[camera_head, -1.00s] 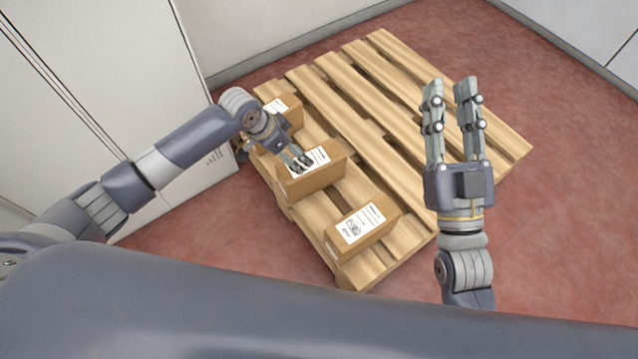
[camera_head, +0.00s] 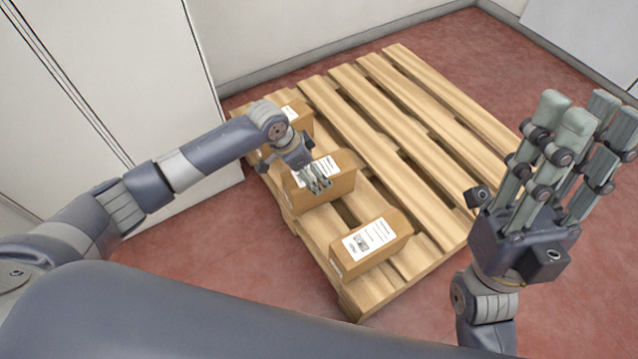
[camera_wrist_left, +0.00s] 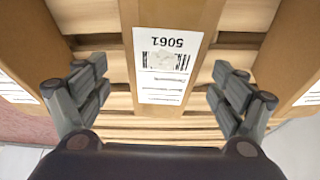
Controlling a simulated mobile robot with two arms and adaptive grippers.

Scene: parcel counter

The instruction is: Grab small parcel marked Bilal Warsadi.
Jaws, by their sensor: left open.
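Three brown cardboard parcels with white labels sit in a row on the pallet: a far one (camera_head: 297,118), a middle one (camera_head: 335,190) and a near one (camera_head: 371,247). My left gripper (camera_head: 317,182) is open over the middle parcel and hides part of its label. In the left wrist view the open fingers stand on both sides of a parcel (camera_wrist_left: 205,22), apart from it. Its label (camera_wrist_left: 168,68) shows upside-down digits and a barcode; I cannot read a name there. The other labels are too small to read. My right gripper (camera_head: 585,115) is open and empty at the right.
The wooden pallet (camera_head: 420,125) has gaps between its slats and is bare on its right side. White panels (camera_head: 120,90) stand close on the left and a wall (camera_head: 300,35) is behind. Red floor (camera_head: 545,75) is clear to the right.

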